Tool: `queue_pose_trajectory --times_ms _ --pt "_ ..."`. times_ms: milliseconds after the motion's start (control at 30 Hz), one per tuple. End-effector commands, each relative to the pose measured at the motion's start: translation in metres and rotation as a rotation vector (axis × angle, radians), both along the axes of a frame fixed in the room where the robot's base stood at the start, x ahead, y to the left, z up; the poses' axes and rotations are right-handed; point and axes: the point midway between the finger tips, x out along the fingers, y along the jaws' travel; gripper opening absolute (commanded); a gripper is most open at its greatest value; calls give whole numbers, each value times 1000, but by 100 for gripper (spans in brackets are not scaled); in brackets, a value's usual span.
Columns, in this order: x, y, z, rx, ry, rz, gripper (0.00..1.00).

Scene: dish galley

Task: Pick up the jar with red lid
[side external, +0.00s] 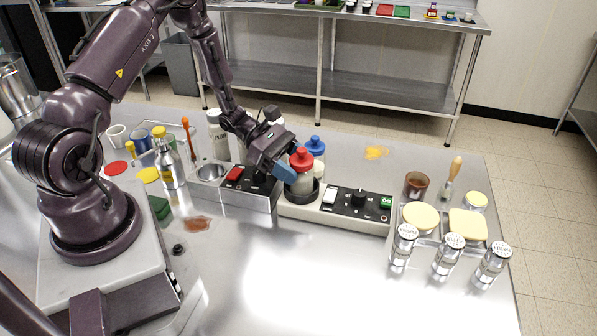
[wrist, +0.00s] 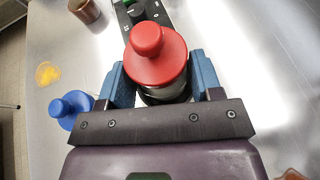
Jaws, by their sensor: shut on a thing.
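The jar with the red lid (side external: 300,173) stands upright in a dark round seat at the left end of a white-and-black control unit. My gripper (side external: 287,172) reaches it from the left, with blue fingers at the jar's sides. In the wrist view the red lid (wrist: 156,54) lies between the two blue fingers of my gripper (wrist: 160,85), which is shut on the jar's body below the lid. The lid hides most of the body there. I cannot tell whether the jar is clear of its seat.
A blue-lidded jar (side external: 314,148) stands close behind, also in the wrist view (wrist: 72,108). The control unit (side external: 350,204) extends right. Several labelled shakers (side external: 447,254) and a brown cup (side external: 416,185) stand further right. A silver bottle (side external: 168,163) stands left. The front table is mostly clear.

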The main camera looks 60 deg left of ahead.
Motion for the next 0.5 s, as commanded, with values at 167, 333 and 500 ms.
queue_pose_trajectory --times_ms 167,333,500 --pt "1 0 10 -1 -3 -1 0" --pt "0 0 35 1 -5 -1 0" --pt "-31 -5 70 2 -4 1 0"
